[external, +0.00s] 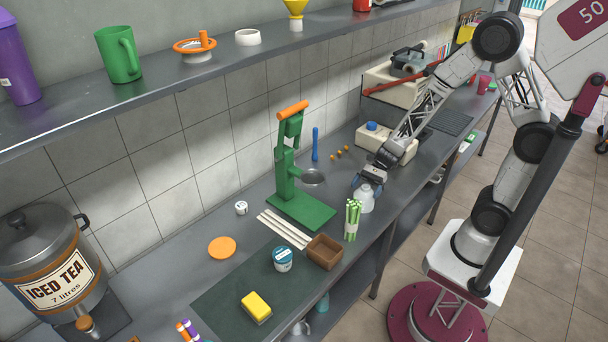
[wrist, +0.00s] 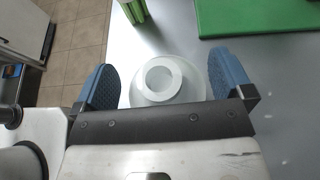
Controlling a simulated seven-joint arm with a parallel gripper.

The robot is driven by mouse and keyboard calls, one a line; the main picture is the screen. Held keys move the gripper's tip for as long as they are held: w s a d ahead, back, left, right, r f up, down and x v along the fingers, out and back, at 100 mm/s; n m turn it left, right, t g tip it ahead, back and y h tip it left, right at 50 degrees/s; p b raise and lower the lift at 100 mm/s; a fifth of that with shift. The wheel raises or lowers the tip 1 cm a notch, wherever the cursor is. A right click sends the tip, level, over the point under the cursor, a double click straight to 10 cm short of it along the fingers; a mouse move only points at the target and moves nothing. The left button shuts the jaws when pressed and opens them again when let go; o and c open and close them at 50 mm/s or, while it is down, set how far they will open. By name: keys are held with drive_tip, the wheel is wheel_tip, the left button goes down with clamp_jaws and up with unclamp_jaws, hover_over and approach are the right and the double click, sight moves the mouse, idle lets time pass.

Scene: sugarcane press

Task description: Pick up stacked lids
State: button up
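The stacked lids (external: 364,200), a whitish translucent dome with a round opening on top, stand on the grey counter beside the bundle of green sticks. In the wrist view the lids (wrist: 168,82) show from above as a ring within a wider disc. My gripper (external: 367,182) is right over them, pointing down. In the wrist view its two blue fingers (wrist: 163,84) are spread, one on each side of the lids. How many lids are stacked cannot be told.
The green sticks (external: 352,220) stand close by the lids. The green press (external: 300,208) is to the left, with a brown box (external: 324,251) in front. A white container with a blue cap (external: 386,145) stands behind my gripper. A shelf (external: 180,85) runs above the counter.

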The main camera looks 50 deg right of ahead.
drive_tip(key=c, duration=1.2)
drive_tip(key=shift+r, duration=0.3)
drive_tip(key=c, duration=0.5)
drive_tip(key=shift+r, duration=0.3)
clamp_jaws()
wheel_tip(320, 180, up, 9)
drive_tip(key=shift+f, duration=0.1)
